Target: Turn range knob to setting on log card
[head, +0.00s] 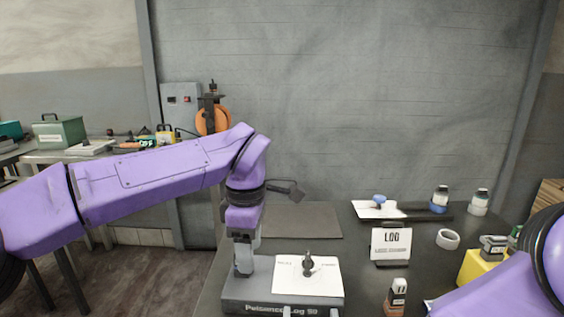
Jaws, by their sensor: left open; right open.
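The tester (270,292), a dark grey box with blurred lettering on its front, stands on the table at the bottom centre of the head view. Its white top panel (325,275) carries a black range knob (308,264) with an upright pointer and small labels that I cannot read. The white log card (391,243), headed "LOG", stands upright to the right; its smaller line is too blurred to read. My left gripper (243,268) points down at the tester's left side, left of the knob and apart from it. It is open and empty. My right gripper is out of view.
A dark mat (302,220) lies behind the tester. Further right are a white ring (447,239), a yellow box (480,266) and two bottles (439,200). A clipboard (378,209) lies behind the card.

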